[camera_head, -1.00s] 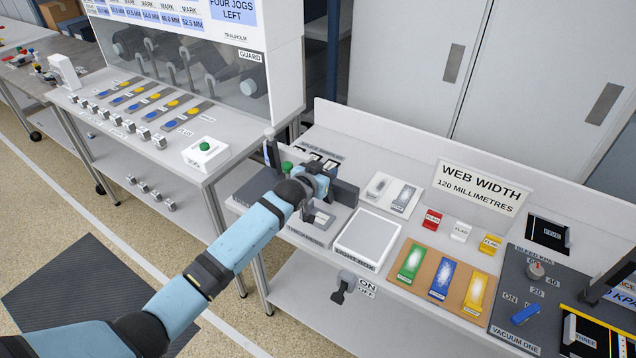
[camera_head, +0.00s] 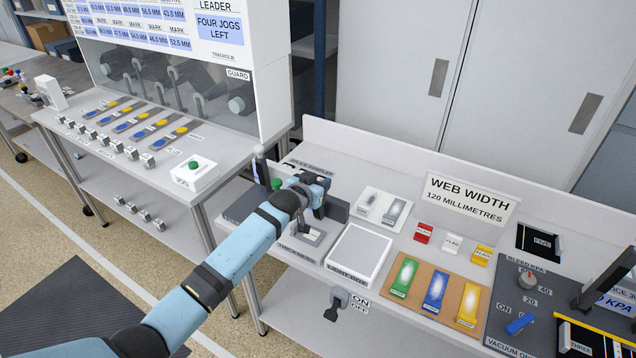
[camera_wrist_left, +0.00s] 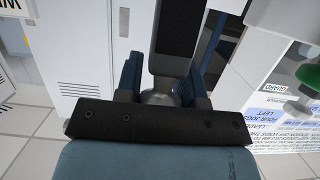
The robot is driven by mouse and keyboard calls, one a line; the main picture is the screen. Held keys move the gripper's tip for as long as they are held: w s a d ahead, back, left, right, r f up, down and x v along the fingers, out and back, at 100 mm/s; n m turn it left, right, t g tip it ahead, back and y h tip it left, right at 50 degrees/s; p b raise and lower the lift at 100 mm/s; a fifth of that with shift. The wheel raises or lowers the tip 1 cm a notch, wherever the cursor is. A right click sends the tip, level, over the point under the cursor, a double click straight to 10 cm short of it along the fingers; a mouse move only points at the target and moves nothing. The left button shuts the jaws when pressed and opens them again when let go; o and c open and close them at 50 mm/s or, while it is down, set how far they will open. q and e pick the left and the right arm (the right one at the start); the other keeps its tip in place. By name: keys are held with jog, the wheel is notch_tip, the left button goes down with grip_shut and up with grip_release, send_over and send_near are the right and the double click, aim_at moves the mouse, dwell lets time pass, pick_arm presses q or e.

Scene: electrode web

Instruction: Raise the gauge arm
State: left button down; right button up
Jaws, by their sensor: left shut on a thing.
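The gauge (camera_head: 304,246) stands on the bench left of the light box, with a light base plate and a dark upright block (camera_head: 337,208) behind it. My left gripper (camera_head: 319,193) is above the base plate, beside the block. In the left wrist view its blue fingers (camera_wrist_left: 163,80) are shut on the gauge arm, which shows as a dark bar (camera_wrist_left: 178,32) with a rounded grey end between the fingers. In the head view my gripper hides most of the arm, so its exact angle cannot be told. My right gripper is not in view.
The light box (camera_head: 358,254) is just right of the gauge, with an on/off lever (camera_head: 338,300) below. A green button (camera_head: 277,184) and an upright dark post (camera_head: 260,163) are close to the left. Flags and coloured strips lie farther right.

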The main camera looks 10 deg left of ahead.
pick_arm(q)
jog(key=shift+s+f, duration=0.2)
jog(key=shift+f, duration=0.4)
dwell(0.3)
jog(key=c, duration=1.1)
grip_release()
jog(key=shift+d, duration=0.1)
jog(key=o, duration=0.3)
jog(key=shift+w, duration=0.15)
jog(key=shift+o, duration=0.2)
jog(key=shift+w, duration=0.15)
jog(key=shift+r, duration=0.25)
jog(key=b+v, duration=0.1)
jog(key=v, duration=1.2)
jog(key=shift+s, duration=0.3)
jog(key=s+a+f+g+p, duration=0.1)
jog(key=s+f, duration=0.4)
jog(key=s, duration=0.6)
jog(key=s+a+f+g+y+p, duration=0.1)
jog(key=s+f, duration=0.5)
jog(key=s, duration=0.5)
jog(key=s+a+f+n+g, duration=0.1)
jog(key=s+f, duration=0.5)
jog(key=s, duration=0.5)
jog(key=shift+f+y+p, duration=0.15)
jog(key=shift+y+p, duration=0.25)
